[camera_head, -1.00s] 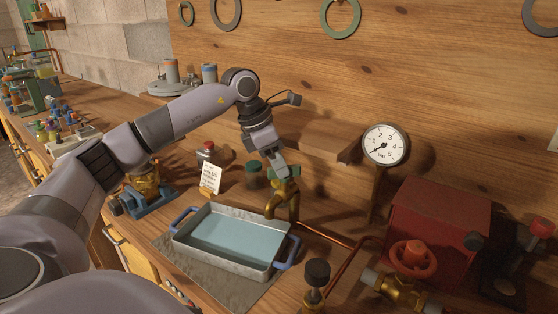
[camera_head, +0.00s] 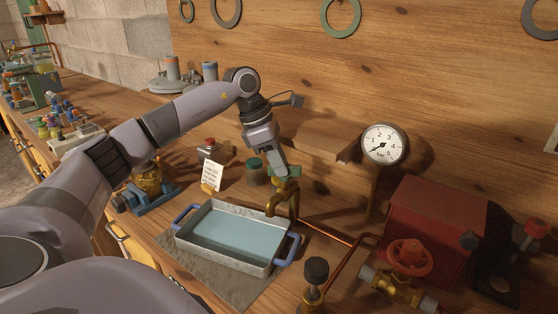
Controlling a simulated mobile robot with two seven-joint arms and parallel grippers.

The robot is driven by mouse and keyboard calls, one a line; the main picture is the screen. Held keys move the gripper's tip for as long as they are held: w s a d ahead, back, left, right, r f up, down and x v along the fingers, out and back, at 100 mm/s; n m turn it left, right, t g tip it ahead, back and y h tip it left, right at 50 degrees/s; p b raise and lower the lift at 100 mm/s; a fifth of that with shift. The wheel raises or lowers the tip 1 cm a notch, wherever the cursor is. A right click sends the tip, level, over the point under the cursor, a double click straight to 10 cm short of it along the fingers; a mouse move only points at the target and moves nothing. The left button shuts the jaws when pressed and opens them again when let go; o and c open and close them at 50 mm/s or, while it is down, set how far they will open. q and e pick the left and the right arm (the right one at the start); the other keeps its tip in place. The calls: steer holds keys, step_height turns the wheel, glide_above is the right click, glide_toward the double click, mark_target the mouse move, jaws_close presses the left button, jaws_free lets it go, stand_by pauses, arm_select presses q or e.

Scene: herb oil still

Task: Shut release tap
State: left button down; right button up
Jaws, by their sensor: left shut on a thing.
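The release tap (camera_head: 284,200) is a brass spout with a green handle (camera_head: 289,172) on top, standing at the back right corner of the tray. My left gripper (camera_head: 281,171) is down at the top of the tap and shut on its handle. The gripper hides part of the handle, so its exact angle is hard to tell. A metal tray (camera_head: 232,263) with blue side handles sits under the spout and holds bluish liquid. I cannot make out a stream from the spout. My right gripper is not in view.
A pressure gauge (camera_head: 383,144) stands right of the tap. A red box (camera_head: 436,222), a brass valve with a red wheel (camera_head: 409,257) and a black-knobbed fitting (camera_head: 316,271) are at the right. A small card (camera_head: 212,177) and a dark-lidded jar (camera_head: 254,171) stand behind the tray.

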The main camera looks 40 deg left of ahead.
arm_select(q)
steer(key=shift+r+m+g+p, duration=0.1)
steer(key=shift+m+g+p, duration=0.2)
steer(key=shift+m+p, duration=0.4)
steer(key=shift+w+a+m, duration=0.1)
steer(key=shift+m, duration=0.3)
